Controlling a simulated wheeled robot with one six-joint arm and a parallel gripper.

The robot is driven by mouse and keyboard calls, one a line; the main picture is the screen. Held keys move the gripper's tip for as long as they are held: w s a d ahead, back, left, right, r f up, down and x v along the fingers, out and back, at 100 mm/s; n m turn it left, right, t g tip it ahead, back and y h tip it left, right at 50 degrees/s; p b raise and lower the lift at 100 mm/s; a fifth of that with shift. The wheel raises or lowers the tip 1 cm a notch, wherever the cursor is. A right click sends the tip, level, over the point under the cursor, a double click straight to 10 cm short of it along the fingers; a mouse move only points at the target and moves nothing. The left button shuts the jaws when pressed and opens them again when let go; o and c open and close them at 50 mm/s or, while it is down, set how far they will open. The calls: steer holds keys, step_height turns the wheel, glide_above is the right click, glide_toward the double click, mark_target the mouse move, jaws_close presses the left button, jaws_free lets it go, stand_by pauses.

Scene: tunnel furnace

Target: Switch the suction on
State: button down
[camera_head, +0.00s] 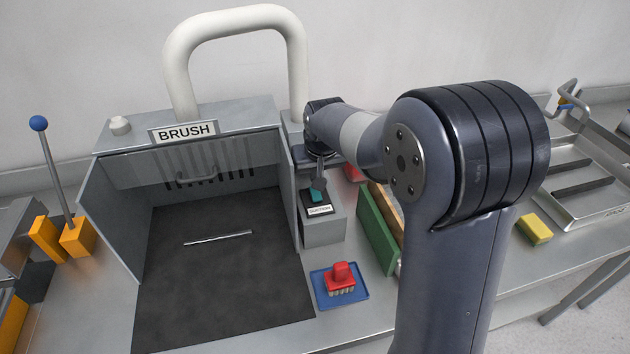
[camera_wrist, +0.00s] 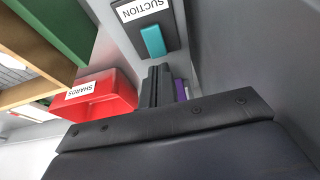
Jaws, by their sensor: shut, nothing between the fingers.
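The suction switch is a teal rocker (camera_head: 317,195) on a dark plate, with a white label reading SUCTION (camera_head: 320,210), on top of a grey box (camera_head: 322,233) right of the brush booth. In the wrist view the teal rocker (camera_wrist: 153,41) lies just beyond my fingertips, beside its label (camera_wrist: 143,9). My gripper (camera_head: 319,181) is shut and empty, pointing down right at the rocker's far end. In the wrist view my closed fingers (camera_wrist: 159,74) seem slightly short of the rocker. I cannot tell whether they touch it. The rocker's tilt is unclear.
The BRUSH booth (camera_head: 90,205) stands left, with a thin rod (camera_head: 218,238) on its dark floor. A red brush (camera_head: 341,276) sits on a blue tray (camera_head: 318,290) in front. A green-sided divider (camera_head: 376,235) and a red SHARDS bin (camera_wrist: 105,92) are close to the switch box.

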mark_target(316, 196)
steer(key=shift+s+p+x, duration=0.15)
steer(key=shift+p+x, duration=0.05)
steer(key=shift+x, duration=0.8)
steer(key=shift+s+p+x, duration=0.15)
steer(key=shift+x, duration=0.85)
steer(key=shift+d+f, duration=0.1)
steer(key=shift+f, duration=0.05)
steer(key=shift+p, duration=0.35)
steer(key=shift+w+g+p, duration=0.15)
steer(key=shift+g+p, duration=0.2)
steer(key=shift+g, duration=0.05)
steer(key=shift+f, duration=0.4)
steer(key=shift+s+d+f+b, duration=0.1)
steer(key=shift+s+f+b, duration=0.1)
steer(key=shift+s+b, duration=0.45)
steer(key=shift+s, duration=0.3)
